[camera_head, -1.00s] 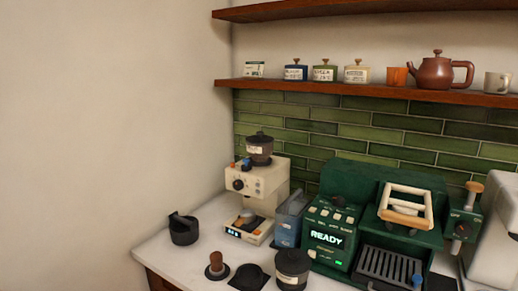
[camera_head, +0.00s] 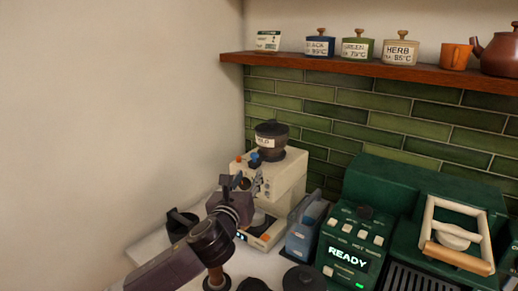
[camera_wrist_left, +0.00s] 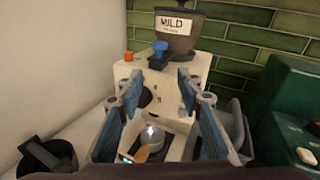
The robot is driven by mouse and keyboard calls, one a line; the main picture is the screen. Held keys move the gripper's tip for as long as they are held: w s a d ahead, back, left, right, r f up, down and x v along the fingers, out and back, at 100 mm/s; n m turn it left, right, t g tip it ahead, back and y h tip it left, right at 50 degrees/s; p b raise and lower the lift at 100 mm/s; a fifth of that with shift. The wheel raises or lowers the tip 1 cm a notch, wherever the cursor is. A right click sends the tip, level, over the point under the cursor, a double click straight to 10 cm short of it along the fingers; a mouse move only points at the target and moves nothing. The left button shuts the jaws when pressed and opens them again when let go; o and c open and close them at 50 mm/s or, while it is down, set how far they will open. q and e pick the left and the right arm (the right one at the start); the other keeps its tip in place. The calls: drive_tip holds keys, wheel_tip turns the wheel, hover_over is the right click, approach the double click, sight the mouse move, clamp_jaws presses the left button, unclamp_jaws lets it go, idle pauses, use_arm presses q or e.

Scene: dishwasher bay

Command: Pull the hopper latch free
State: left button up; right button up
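The cream grinder (camera_head: 280,178) stands on the counter with the dark hopper (camera_head: 271,137) on top. The hopper latch (camera_head: 255,160) is a small blue-topped dark piece at the front, just under the hopper. It also shows in the left wrist view (camera_wrist_left: 159,54), upper middle, beyond the fingertips. My left gripper (camera_head: 241,183) is in front of the grinder, slightly below the latch. In the wrist view its blue-padded fingers (camera_wrist_left: 161,80) are apart with nothing between them, and no contact with the latch shows. My right gripper is out of view.
An orange button (camera_head: 239,158) sits left of the latch. A blue-grey container (camera_head: 303,230) and the green machine reading READY (camera_head: 347,257) stand to the right. A dark round container (camera_head: 177,222) stands at the left, near the wall. A shelf (camera_head: 340,68) with canisters hangs above.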

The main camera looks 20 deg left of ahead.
sight(253, 156)
use_arm(q)
drive_tip(key=r, duration=0.1)
drive_tip(key=w+r+m, duration=0.1)
drive_tip(key=shift+w+a+r+m+t, duration=0.25)
drive_tip(key=shift+r+m+t, duration=0.05)
drive_tip(key=shift+r, duration=0.1)
drive_tip(key=w+p, duration=0.1)
drive_tip(key=w, duration=0.5)
drive_tip(key=shift+a+r+p, duration=0.1)
drive_tip(key=shift+r+p, duration=0.1)
drive_tip(key=shift+p, duration=0.2)
drive_tip(key=shift+w, duration=0.55)
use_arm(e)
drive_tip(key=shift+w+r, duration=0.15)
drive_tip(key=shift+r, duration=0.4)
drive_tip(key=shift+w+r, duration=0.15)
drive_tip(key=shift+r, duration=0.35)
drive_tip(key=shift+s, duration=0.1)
use_arm(q)
clamp_jaws()
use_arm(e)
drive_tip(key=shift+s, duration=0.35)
